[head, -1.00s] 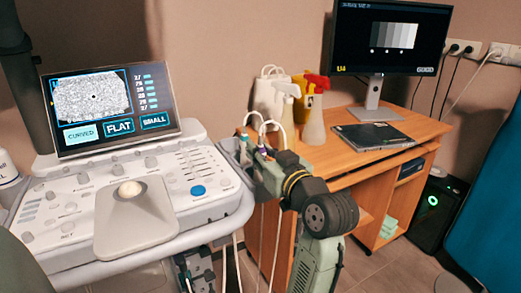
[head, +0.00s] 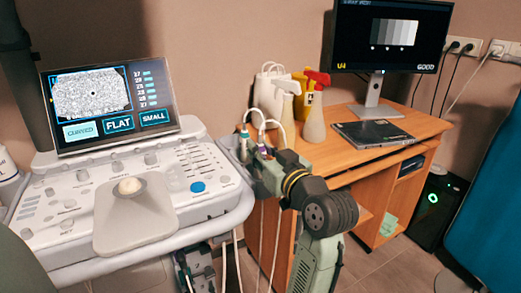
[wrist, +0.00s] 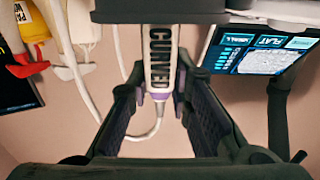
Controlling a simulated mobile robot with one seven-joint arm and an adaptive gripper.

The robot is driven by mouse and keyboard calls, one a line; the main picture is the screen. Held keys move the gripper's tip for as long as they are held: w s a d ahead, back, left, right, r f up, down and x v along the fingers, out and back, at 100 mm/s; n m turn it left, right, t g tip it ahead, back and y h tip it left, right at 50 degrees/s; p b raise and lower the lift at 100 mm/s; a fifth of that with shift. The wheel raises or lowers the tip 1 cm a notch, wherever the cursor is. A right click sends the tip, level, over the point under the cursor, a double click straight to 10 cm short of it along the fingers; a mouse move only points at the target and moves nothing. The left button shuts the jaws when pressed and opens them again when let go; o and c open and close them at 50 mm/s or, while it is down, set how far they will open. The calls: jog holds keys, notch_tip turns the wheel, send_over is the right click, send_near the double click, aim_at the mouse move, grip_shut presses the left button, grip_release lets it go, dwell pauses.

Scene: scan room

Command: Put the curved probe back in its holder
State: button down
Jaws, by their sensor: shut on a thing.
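The curved probe (wrist: 160,65) is white, lettered CURVED, with purple at its cable end. In the wrist view it lies between the two dark fingers of my gripper (wrist: 158,82), which is shut on it. In the head view my gripper (head: 258,168) is at the right edge of the ultrasound console, beside the holder (head: 229,149). Only the probe's purple cable end (head: 263,149) shows there; its lower part is hidden behind my gripper. I cannot tell whether it is inside a holder slot.
Another probe with a green collar (head: 244,139) stands just left of it. White cables loop above and hang below. The console (head: 130,200) is at left.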

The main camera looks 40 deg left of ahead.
jog(key=shift+f, duration=0.1)
jog(key=c, duration=1.4)
grip_release()
jog(key=v, duration=0.7)
jog(key=shift+d, duration=0.2)
jog(key=shift+s, duration=0.1)
